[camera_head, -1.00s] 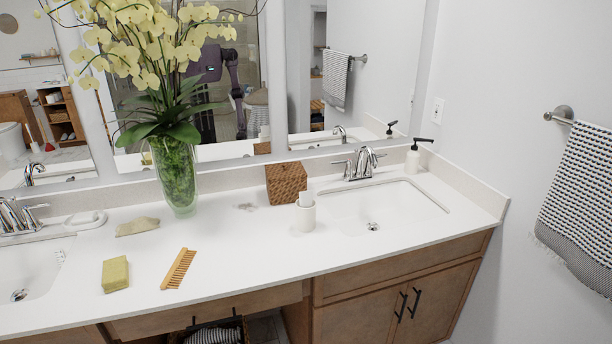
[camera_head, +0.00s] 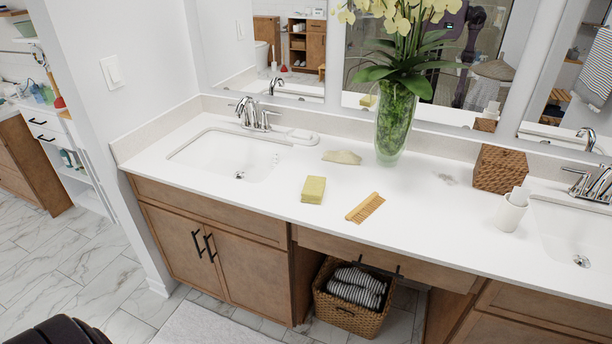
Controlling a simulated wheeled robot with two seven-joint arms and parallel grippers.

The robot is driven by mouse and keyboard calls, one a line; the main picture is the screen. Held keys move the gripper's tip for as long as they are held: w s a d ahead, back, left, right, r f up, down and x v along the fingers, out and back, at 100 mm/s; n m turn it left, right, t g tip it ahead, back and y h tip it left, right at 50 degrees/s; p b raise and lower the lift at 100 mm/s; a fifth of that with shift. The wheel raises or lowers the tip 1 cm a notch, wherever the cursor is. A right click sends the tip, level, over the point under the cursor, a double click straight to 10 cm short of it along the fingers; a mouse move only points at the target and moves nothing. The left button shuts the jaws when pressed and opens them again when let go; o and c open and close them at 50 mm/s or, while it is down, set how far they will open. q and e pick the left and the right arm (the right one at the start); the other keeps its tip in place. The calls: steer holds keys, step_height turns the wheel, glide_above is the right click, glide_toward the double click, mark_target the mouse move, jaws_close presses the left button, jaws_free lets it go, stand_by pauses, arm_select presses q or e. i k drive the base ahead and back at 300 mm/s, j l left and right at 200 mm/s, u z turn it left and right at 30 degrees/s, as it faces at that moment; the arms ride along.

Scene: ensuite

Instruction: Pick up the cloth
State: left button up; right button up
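A small, flat beige piece (camera_head: 342,157) lies on the white counter between the left sink and the glass vase; it looks like a crumpled cloth, but I cannot tell for sure. Striped folded cloths (camera_head: 357,287) lie in a wicker basket (camera_head: 346,316) under the counter. A striped towel (camera_head: 595,70) shows in the mirror at the right. Neither of my grippers is in view. A dark rounded shape at the bottom left edge may be part of me.
On the counter (camera_head: 260,195) are a yellow-green block (camera_head: 313,190), a wooden brush (camera_head: 365,207), a vase with flowers (camera_head: 393,125), a woven box (camera_head: 497,168) and a white cup (camera_head: 511,212). Sinks lie at both sides. The floor at left is clear.

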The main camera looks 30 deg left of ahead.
mark_target(312, 193)
steer(key=u, duration=0.95)
